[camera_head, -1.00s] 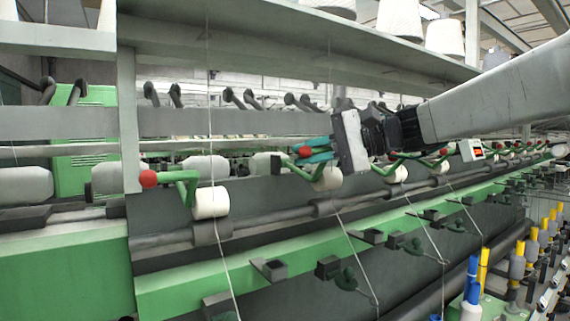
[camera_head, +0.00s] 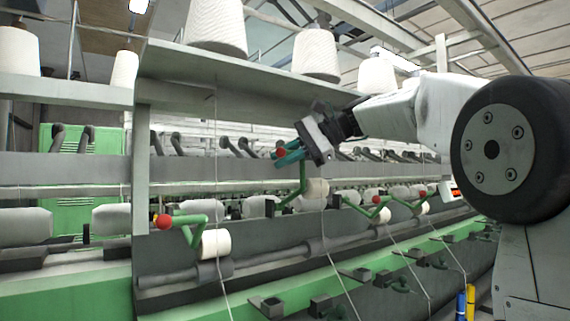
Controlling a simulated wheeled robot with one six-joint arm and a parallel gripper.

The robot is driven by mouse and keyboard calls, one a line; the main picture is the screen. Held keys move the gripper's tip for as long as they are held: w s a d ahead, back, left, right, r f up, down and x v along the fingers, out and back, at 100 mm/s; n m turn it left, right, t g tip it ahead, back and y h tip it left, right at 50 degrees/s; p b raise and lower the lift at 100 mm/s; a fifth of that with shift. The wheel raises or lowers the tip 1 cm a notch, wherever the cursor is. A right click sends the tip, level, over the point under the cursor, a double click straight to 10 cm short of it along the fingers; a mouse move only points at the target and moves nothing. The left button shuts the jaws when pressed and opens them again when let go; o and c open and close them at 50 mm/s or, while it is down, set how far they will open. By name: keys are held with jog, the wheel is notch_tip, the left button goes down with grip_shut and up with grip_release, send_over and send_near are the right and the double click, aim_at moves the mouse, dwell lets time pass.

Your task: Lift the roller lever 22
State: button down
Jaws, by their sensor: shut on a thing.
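The green roller lever (camera_head: 303,177) with a red ball knob (camera_head: 281,153) stands raised on the spinning frame, its arm steeper than the neighbouring levers. I take it as roller lever 22; no number is legible. Its white roller (camera_head: 317,187) is at its right. My gripper (camera_head: 289,154) reaches in from the upper right, its teal fingers shut around the lever at the knob. The fingers partly hide the lever's upper end.
A lowered lever with a red knob (camera_head: 163,221) and white roller (camera_head: 215,243) is at left. More lowered levers (camera_head: 368,208) stand at right. A shelf with large white cones (camera_head: 315,54) runs above my gripper. Thin threads hang in front of the frame.

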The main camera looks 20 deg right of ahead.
jog(key=shift+w+a+r, duration=0.1)
jog(key=shift+w+r, duration=0.05)
jog(key=shift+w, duration=0.1)
dwell(0.3)
jog(key=c, duration=1.4)
grip_release()
jog(key=shift+c, duration=0.2)
jog(key=v, duration=0.8)
